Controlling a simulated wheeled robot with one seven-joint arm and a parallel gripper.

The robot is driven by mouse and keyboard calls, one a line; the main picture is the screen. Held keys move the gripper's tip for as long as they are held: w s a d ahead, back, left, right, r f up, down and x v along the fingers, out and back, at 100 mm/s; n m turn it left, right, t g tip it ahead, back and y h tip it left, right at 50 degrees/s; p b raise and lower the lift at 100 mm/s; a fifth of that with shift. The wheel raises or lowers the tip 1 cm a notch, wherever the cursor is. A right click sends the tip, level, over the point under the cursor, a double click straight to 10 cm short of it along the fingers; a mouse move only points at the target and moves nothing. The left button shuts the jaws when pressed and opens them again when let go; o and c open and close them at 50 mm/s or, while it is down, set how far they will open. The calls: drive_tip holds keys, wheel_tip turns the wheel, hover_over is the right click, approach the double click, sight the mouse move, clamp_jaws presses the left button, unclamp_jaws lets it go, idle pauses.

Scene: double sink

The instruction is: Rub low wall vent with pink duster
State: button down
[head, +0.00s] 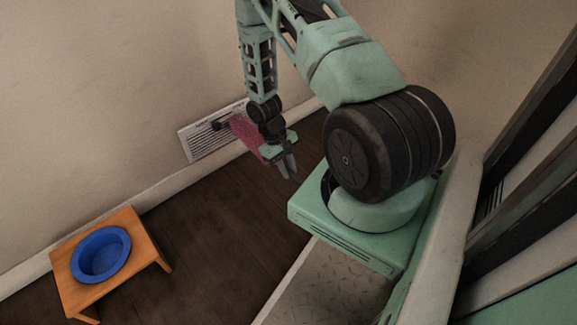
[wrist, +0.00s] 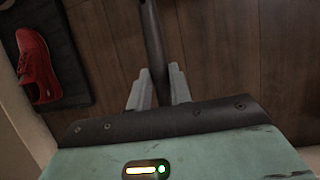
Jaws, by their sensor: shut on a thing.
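The low wall vent (head: 203,142) is a white slatted panel set low on the beige wall, left of my gripper in the head view. The pink duster (head: 246,134) has a fluffy pink head that overlaps the vent's right part in that view; I cannot tell if they touch. My gripper (head: 288,167) points down near the wall. In the wrist view my gripper (wrist: 156,90) is shut on the duster's dark handle (wrist: 152,45), which runs between the fingers. The pink head is not in the wrist view, and my wrist partly hides it in the head view.
A small wooden stand (head: 140,240) with a blue bowl (head: 101,254) is on the floor at lower left. A red shoe (wrist: 38,68) lies on a dark mat (wrist: 72,60) in the wrist view. The dark wooden floor (head: 215,215) between stand and arm is clear.

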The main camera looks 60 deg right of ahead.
sight(301, 182)
drive_tip(key=s, duration=0.2)
drive_tip(key=s+a+p, duration=0.1)
drive_tip(key=s, duration=0.1)
drive_tip(key=shift+r+p, duration=0.1)
drive_tip(key=shift+p, duration=0.2)
drive_tip(key=shift+s+a, duration=0.2)
drive_tip(key=shift+s, duration=0.65)
drive_tip(key=s, duration=0.1)
drive_tip(key=s+p, duration=0.1)
drive_tip(key=s, duration=0.1)
drive_tip(key=shift+a, duration=0.35)
drive_tip(key=shift+w, duration=0.1)
